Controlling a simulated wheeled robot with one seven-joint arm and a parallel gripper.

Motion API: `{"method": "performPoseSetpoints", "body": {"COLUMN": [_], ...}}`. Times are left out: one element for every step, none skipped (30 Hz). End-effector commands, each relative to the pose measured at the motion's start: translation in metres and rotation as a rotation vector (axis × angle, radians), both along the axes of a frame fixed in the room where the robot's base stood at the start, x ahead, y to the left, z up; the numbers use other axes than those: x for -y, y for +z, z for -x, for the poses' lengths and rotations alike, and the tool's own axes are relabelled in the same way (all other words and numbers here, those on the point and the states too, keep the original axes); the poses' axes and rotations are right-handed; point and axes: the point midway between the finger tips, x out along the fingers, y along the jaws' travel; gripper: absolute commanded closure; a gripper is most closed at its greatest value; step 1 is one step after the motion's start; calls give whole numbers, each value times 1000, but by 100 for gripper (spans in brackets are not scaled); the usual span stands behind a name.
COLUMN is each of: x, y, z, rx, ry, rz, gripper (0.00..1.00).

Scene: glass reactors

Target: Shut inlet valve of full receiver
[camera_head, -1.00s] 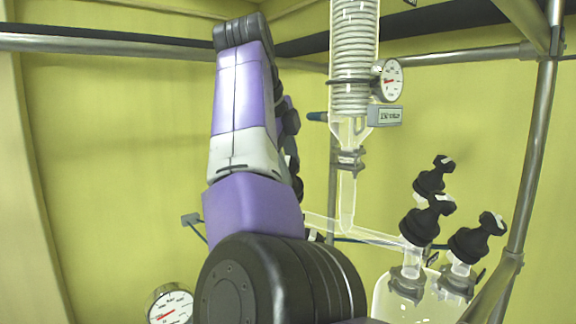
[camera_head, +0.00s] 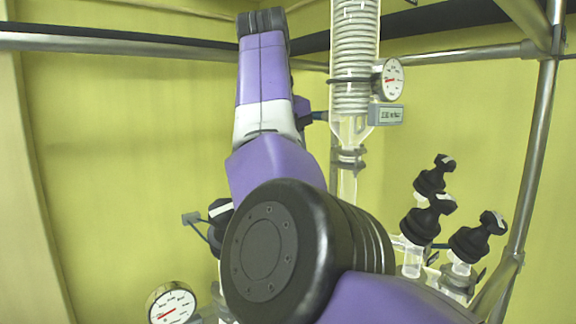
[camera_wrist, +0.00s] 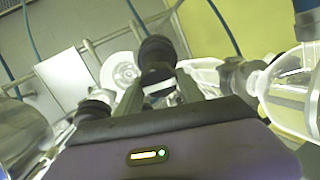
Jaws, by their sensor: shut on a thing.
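In the wrist view, my gripper (camera_wrist: 158,90) has its two fingers on either side of a black valve knob (camera_wrist: 157,50) and is shut on it. A pale stripe shows on the black part between the fingers. I cannot tell from this whether the valve is open or shut. A clear glass vessel (camera_wrist: 292,95) lies to the right of the fingers; its fill level is unclear. In the head view, my gripper is hidden behind my arm. A black knob with a white mark (camera_head: 220,211) shows just left of my arm.
In the head view, several black valve knobs (camera_head: 429,216) stand on glass necks at the right. A coiled glass condenser (camera_head: 354,60) hangs at the top with a gauge (camera_head: 390,79). Another gauge (camera_head: 172,304) is at lower left. Metal frame bars (camera_head: 535,140) border the space.

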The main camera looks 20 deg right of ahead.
Motion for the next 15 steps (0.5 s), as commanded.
{"method": "performPoseSetpoints", "body": {"x": [-1,-1,-1,-1,-1,-1,-1,-1,-1,-1,-1,-1,-1,-1,-1], "y": [0,0,0,0,0,0,0,0,0,0,0,0,0,0,0], "z": [0,0,0,0,0,0,0,0,0,0,0,0,0,0,0], "rx": [2,4,6,7,7,8,9,9,10,10,10,10,10,10,10], "ry": [-10,-15,-23,-28,-31,-35,-36,-38,-40,-41,-41,-41,-41,-41,-41], "rz": [-7,-11,-15,-17,-19,-21,-23,-24,-24,-24,-25,-26,-25,-25,-24], "gripper": [96,96,96,96,96,96,96,96,96,96,96,96,96,96,96]}}
